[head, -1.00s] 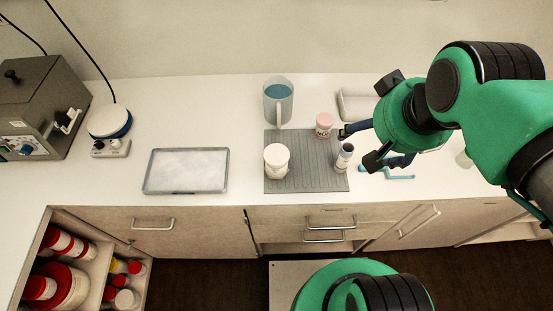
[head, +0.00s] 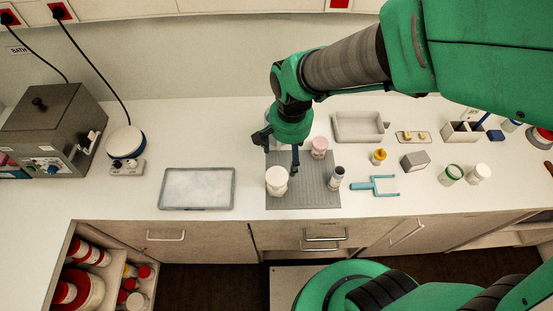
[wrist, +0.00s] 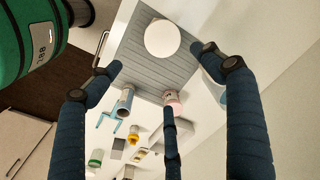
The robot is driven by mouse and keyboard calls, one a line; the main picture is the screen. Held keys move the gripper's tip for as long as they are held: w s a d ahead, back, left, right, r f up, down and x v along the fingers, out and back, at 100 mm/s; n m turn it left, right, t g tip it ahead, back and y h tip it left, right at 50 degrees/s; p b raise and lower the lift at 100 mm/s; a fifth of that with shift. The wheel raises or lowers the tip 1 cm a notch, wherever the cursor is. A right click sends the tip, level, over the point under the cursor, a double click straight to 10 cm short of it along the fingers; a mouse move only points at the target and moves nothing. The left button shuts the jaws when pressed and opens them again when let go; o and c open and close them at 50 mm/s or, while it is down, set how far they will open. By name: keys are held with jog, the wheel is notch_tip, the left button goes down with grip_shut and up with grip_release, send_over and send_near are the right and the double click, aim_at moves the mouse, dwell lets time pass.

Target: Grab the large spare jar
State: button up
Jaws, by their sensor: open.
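A large white jar (head: 277,181) with a white lid stands upright on the ribbed grey mat (head: 318,198). No readable label shows whether it is the spare jar. In the wrist view its round white top (wrist: 162,39) lies just beyond my fingertips. My gripper (head: 281,153) is open and empty, just behind and above this jar, its fingers spread. In the wrist view my gripper (wrist: 159,65) has fingers at left, right and lower middle, with nothing between them. A smaller pink-lidded jar (head: 319,148) stands on the mat to the right.
A dark-capped vial (head: 336,179) stands at the mat's right edge. A shallow tray (head: 197,202) lies left of the mat, with clear counter between. Red-lidded jars (head: 84,252) fill the open cabinet.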

aim_at(276, 176)
jog(key=a+f+p, duration=0.1)
jog(key=a+f, duration=0.1)
jog(key=shift+s+a+f+g, duration=0.15)
jog(key=shift+a+f+g, duration=0.1)
jog(key=shift+a+g, duration=0.15)
jog(key=shift+f, duration=0.1)
jog(key=shift+f+b, duration=0.4)
jog(key=shift+f, duration=3.8)
jog(key=shift+f+b, duration=0.45)
jog(key=shift+f, duration=2.15)
jog(key=shift+c, duration=0.5)
jog(key=c, duration=1)
